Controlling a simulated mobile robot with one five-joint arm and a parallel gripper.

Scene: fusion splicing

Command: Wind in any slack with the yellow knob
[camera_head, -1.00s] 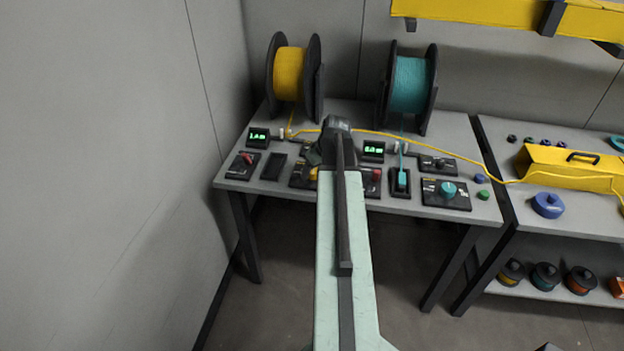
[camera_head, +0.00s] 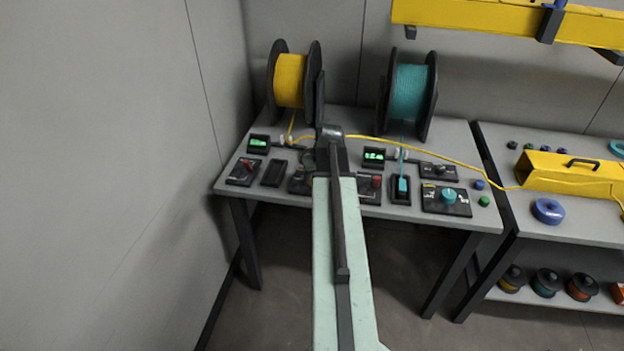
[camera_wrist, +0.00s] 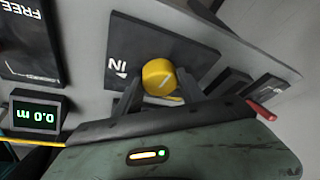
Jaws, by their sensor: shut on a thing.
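The yellow knob (camera_wrist: 158,77) sits on a dark panel (camera_wrist: 135,45) marked "IN" in the wrist view. The two dark fingers of my gripper (camera_wrist: 160,94) stand on either side of it and are shut on it. In the head view my arm hides the knob and the gripper. A yellow spool (camera_head: 289,80) stands at the back left of the bench, with yellow fibre (camera_head: 430,158) running from it to the right. The left display (camera_head: 259,143) is lit green, but its digits are too small to read.
A teal spool (camera_head: 409,92) stands to the right. A teal knob (camera_head: 449,196) and red switches lie on the bench (camera_head: 480,214). A yellow case (camera_head: 570,170) is on the right-hand bench. A wall closes the left side.

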